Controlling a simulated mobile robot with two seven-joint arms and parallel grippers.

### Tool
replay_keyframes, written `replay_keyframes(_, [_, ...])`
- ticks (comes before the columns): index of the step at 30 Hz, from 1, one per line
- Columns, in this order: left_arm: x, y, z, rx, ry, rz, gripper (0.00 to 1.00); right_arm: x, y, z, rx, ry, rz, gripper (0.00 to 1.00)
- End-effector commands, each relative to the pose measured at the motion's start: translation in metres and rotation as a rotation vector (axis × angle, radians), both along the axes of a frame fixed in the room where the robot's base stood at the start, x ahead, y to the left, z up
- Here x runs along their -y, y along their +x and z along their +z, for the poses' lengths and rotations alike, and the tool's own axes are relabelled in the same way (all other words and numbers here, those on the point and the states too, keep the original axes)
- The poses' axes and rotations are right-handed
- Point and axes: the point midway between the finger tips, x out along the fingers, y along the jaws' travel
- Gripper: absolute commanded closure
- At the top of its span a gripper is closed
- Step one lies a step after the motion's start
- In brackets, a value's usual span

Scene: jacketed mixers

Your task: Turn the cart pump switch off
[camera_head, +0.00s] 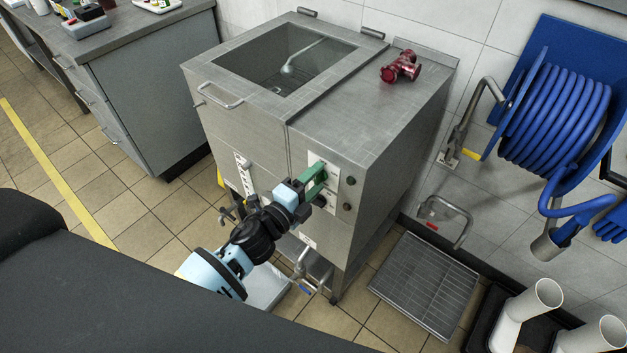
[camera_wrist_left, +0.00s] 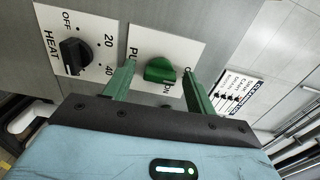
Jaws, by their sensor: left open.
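The pump switch (camera_wrist_left: 160,71) is a green knob on a white plate (camera_wrist_left: 192,46) on the front of the steel cart (camera_head: 377,125). Part of the lettering "PU" and "ON" shows; my fingers cover the rest. My left gripper (camera_wrist_left: 158,65) is open, with one green finger on each side of the knob. I cannot tell whether the fingers touch it. In the head view my left gripper (camera_head: 314,181) is at the front panel and hides the knob. My right gripper is not in view.
A black heat knob (camera_wrist_left: 75,55) is just left of the pump plate in the wrist view. A red fitting (camera_head: 400,67) lies on the cart top beside an open hatch. A blue hose reel (camera_head: 556,110) hangs on the wall at right. A floor grate (camera_head: 425,285) lies beside the cart.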

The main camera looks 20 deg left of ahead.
Motion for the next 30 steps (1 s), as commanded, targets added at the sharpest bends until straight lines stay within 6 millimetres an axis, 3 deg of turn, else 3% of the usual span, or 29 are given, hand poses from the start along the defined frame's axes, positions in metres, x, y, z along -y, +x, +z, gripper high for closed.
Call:
replay_keyframes(15, [-0.023, -0.063, -0.002, -0.003, 0.001, 0.001, 0.44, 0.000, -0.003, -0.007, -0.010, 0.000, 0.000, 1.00])
replay_keyframes(30, [-0.027, -0.073, 0.000, 0.000, 0.000, 0.000, 0.44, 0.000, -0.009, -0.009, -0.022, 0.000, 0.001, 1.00])
